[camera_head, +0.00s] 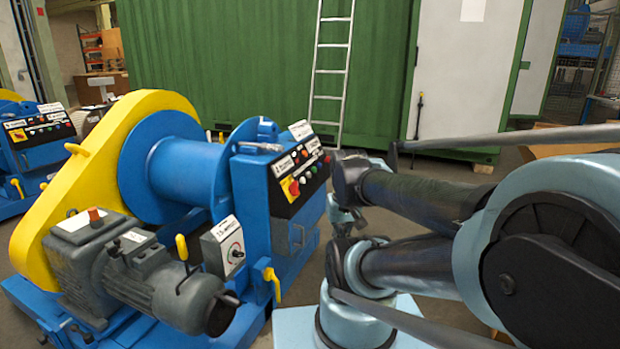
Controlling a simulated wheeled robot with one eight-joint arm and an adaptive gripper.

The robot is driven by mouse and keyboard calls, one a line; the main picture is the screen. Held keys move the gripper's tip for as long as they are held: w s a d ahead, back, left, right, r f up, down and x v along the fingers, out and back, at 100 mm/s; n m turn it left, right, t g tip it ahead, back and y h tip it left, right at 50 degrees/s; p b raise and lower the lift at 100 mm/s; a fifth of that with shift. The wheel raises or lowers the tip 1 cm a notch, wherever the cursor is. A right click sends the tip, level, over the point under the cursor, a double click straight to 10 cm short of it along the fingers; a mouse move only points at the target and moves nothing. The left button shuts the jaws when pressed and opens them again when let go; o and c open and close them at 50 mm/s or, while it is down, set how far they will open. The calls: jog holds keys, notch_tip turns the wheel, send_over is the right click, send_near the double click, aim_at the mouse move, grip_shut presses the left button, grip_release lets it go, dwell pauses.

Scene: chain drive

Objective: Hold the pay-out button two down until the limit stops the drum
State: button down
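A blue drum (185,172) sits in a winch with a yellow chain guard (55,215). Its sloped black control panel (305,178) on the blue cabinet carries several small coloured buttons and a red-and-yellow switch (290,188). The button labels are too small to read, so I cannot tell which is pay-out button two. My arm reaches in from the right, and its dark far joint (347,178) is just right of the panel. My gripper cannot be clearly made out there; its fingers and any contact with a button are hidden or too small to tell.
A grey motor (165,290) and a small dial box (224,247) are at the winch's front. A second winch panel (38,130) stands at the left edge. A ladder (330,75) leans on the green container (220,60) behind. Floor shows between winch and container.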

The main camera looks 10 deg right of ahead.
aim_at(309, 175)
jog(key=shift+s, duration=0.1)
dwell(0.8)
jog(key=w+r+m+t+y, duration=0.15)
jog(key=w+r, duration=0.25)
jog(key=w, duration=1)
jog(key=w+r+m+t, duration=0.1)
jog(key=w+r+t, duration=0.25)
jog(key=w, duration=0.95)
jog(key=w+d+f+m+t, duration=0.1)
jog(key=w+d, duration=0.2)
jog(key=w, duration=0.5)
jog(key=w+d+f+m+t, duration=0.1)
jog(key=w+d+f+t, duration=0.1)
jog(key=w, duration=0.7)
jog(key=w+d+f+m+t, duration=0.1)
jog(key=w+d+f, duration=0.1)
jog(key=w+d, duration=0.3)
jog(key=shift+w+m+t, duration=0.3)
jog(key=shift+w+m, duration=0.05)
jog(key=shift+w, duration=1.4)
jog(key=shift+a, duration=0.1)
jog(key=w+a+f, duration=0.4)
jog(key=a, duration=0.2)
jog(key=shift+a, duration=0.3)
